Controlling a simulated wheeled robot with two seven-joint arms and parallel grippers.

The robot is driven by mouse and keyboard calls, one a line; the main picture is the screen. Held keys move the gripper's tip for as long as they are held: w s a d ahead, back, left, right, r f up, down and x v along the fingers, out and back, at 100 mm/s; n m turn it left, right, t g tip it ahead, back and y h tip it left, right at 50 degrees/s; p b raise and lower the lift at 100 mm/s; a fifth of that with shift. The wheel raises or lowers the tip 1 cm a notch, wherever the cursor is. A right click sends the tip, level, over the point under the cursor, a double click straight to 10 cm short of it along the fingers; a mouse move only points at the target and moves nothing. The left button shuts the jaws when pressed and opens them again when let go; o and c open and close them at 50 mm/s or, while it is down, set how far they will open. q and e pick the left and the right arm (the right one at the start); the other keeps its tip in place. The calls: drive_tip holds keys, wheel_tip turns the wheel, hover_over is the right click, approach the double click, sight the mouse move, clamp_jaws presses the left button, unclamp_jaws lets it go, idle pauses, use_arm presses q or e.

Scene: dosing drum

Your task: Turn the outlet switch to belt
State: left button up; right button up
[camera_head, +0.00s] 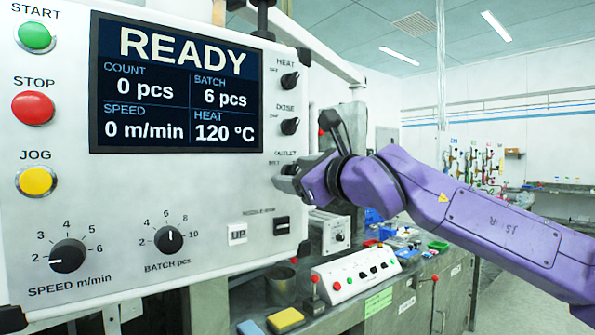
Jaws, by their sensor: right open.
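The outlet switch (290,169) is a small dark knob below the dose knob on the right side of the white control panel (200,205). My right gripper (283,182) is at the outlet switch, its fingertips beside or around the knob and partly covering it and its label. The gripper is open; whether a finger touches the knob cannot be told. The knob's exact setting is hidden. My left gripper is not in view.
The heat knob (289,80) and dose knob (290,126) sit just above. A black rocker switch (282,226) is just below. The display (178,88) reads READY. A bench with a small control box (357,275) stands below my right arm.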

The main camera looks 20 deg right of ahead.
drive_tip(key=shift+c, duration=0.3)
drive_tip(key=shift+d, duration=0.1)
drive_tip(key=c, duration=0.9)
drive_tip(key=shift+r+n+p, duration=0.25)
drive_tip(key=shift+n+p, duration=0.85)
drive_tip(key=shift+p, duration=0.1)
drive_tip(key=n+p, duration=0.2)
drive_tip(key=shift+r+n, duration=0.1)
drive_tip(key=shift+n, duration=0.2)
drive_tip(key=n+p, duration=0.4)
drive_tip(key=shift+f+n+p, duration=0.25)
drive_tip(key=shift+n+p, duration=0.8)
drive_tip(key=shift+n, duration=0.45)
